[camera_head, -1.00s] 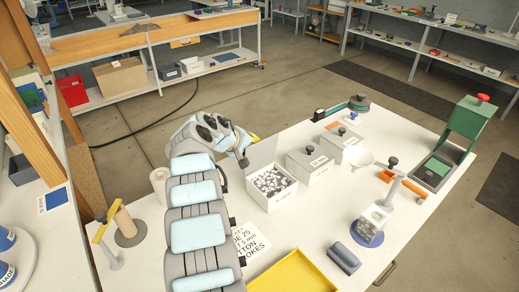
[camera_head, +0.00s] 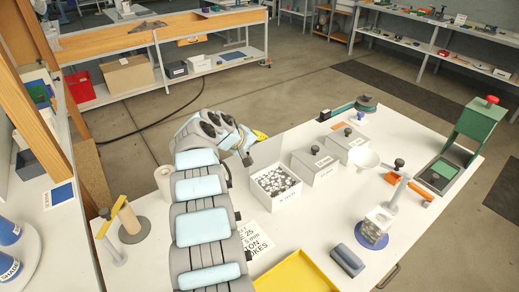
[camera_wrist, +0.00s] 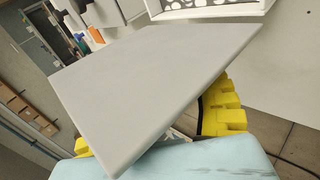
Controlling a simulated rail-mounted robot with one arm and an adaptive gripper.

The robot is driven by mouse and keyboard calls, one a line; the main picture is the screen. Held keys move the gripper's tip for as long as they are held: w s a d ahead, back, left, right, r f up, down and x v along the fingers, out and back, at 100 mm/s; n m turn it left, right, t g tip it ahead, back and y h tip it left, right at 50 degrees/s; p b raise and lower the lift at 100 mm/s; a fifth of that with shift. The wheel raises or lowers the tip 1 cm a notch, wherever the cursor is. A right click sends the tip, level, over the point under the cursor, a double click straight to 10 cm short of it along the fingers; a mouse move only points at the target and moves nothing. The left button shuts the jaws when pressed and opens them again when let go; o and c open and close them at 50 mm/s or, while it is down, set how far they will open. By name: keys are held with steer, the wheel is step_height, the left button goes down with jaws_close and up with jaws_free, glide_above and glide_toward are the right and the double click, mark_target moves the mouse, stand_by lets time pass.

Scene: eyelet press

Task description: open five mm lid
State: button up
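The open white box (camera_head: 276,195) stands on the white table, full of small black-and-white pieces. Its front label is too small to read surely. Its grey lid (camera_head: 268,152) stands raised at the box's back edge. In the wrist view the lid (camera_wrist: 160,75) is a large tilted plate filling the middle, and part of the open box shows at the top. My gripper (camera_head: 260,136) is behind the raised lid, its yellow parts just showing. In the wrist view yellow finger parts show beyond the lid's edges. The lid hides the fingertips, so their opening and any contact cannot be told.
Two closed grey boxes (camera_head: 315,168) with knobs stand right of the open box. A paper roll (camera_head: 163,182) stands left of my arm.

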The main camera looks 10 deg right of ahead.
steer(key=shift+a+r, duration=0.1)
steer(key=shift+s+a+r, duration=0.1)
steer(key=shift+a+r, duration=0.2)
steer(key=shift+a, duration=0.05)
steer(key=v, duration=1.1)
stand_by(0.4)
steer(key=shift+s+d, duration=0.1)
steer(key=shift+d, duration=0.05)
stand_by(0.3)
